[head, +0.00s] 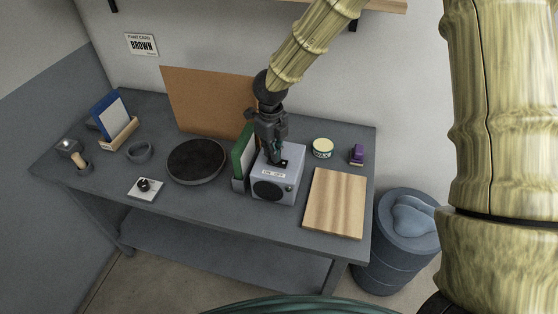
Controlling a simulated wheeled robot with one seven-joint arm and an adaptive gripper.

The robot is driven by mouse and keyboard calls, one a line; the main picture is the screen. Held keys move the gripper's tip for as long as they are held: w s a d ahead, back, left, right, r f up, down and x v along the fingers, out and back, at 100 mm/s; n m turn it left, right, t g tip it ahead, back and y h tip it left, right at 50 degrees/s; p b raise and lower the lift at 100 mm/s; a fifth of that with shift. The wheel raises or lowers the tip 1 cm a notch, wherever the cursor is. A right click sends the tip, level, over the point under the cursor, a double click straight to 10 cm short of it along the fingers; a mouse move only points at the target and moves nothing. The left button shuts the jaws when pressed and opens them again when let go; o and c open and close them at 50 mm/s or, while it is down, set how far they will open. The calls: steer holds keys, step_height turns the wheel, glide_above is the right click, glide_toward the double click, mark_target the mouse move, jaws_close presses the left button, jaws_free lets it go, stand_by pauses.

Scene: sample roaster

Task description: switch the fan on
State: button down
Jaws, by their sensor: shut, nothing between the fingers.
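A small grey-lilac box (288,187) with a round dark grille on its front stands on the table, right of centre. It looks like the fan unit. A white label (272,172), which seems to read ON and OFF, lies along its top front edge. A dark switch plate (285,163) shows on top, behind the label. My gripper (277,160) points down at the box's top with its fingers shut and empty, right by the dark plate. I cannot tell whether the fingertips touch it. The fingers partly hide the switch, and its position is unclear.
A green upright book or folder (243,156) stands close on the box's left. A wooden board (336,203) lies to the right, with a tin (322,148) and a purple item (357,154) behind. A round dark plate (196,161) and a dial box (145,187) lie left.

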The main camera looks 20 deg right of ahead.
steer(key=shift+s+f, duration=0.1)
steer(key=shift+f, duration=0.4)
stand_by(0.4)
steer(key=shift+r+p, duration=2.85)
steer(key=shift+r, duration=0.7)
steer(key=shift+d+f, duration=0.1)
